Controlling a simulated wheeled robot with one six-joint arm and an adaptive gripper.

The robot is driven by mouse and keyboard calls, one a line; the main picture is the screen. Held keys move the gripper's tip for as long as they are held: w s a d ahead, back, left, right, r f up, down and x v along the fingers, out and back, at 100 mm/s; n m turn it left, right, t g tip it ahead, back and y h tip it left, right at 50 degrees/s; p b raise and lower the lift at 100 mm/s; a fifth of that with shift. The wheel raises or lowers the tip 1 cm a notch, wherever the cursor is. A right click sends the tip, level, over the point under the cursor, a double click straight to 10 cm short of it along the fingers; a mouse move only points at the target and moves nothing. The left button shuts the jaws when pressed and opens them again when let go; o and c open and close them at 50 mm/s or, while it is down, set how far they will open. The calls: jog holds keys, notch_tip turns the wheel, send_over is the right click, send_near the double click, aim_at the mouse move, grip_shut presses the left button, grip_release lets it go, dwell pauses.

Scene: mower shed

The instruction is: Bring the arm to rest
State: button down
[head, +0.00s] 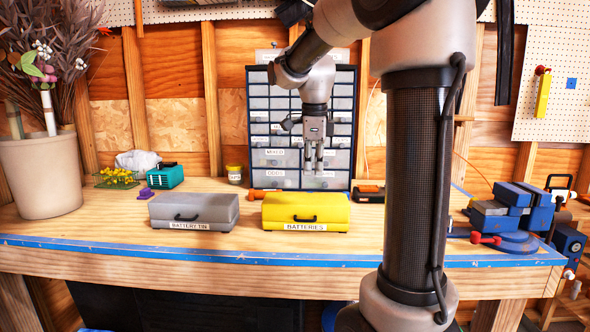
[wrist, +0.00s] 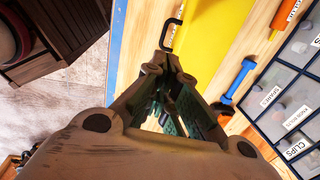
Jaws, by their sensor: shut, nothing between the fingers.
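My gripper (head: 313,160) hangs fingers-down above the workbench, in front of the drawer cabinet (head: 259,103). Its fingers are together with nothing between them; the wrist view shows them close up (wrist: 168,75). My arm reaches in from the upper right, and its thick upright link covers part of the bench. Below and just in front of the gripper is a closed yellow box (head: 306,208) labelled BATTERIES, with a black handle; its yellow lid also fills the top of the wrist view (wrist: 215,40). The gripper is apart from the box.
A grey box (head: 194,208) labelled BATTERY TIN stands left of the yellow one. A large pot (head: 38,175) with plants is at far left. A teal box (head: 165,177) and a small jar (head: 234,174) stand behind. A blue vise (head: 510,210) is at right. The front bench strip is clear.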

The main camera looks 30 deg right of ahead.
jog(key=shift+r, duration=0.1)
jog(key=s+a+f+n+t, duration=0.1)
jog(key=s+a+f+n, duration=0.1)
jog(key=s+n, duration=0.5)
jog(key=s+a+f+n+t, duration=0.1)
jog(key=s+a+f+n, duration=0.1)
jog(key=s+n, duration=0.5)
jog(key=s+a+f+n, duration=0.2)
jog(key=s+a+n, duration=0.1)
jog(key=s+n, duration=0.4)
jog(key=shift+a+n+t+y, duration=0.3)
jog(key=shift+n+t+y, duration=0.1)
jog(key=shift+n, duration=1.5)
jog(key=shift+s, duration=0.1)
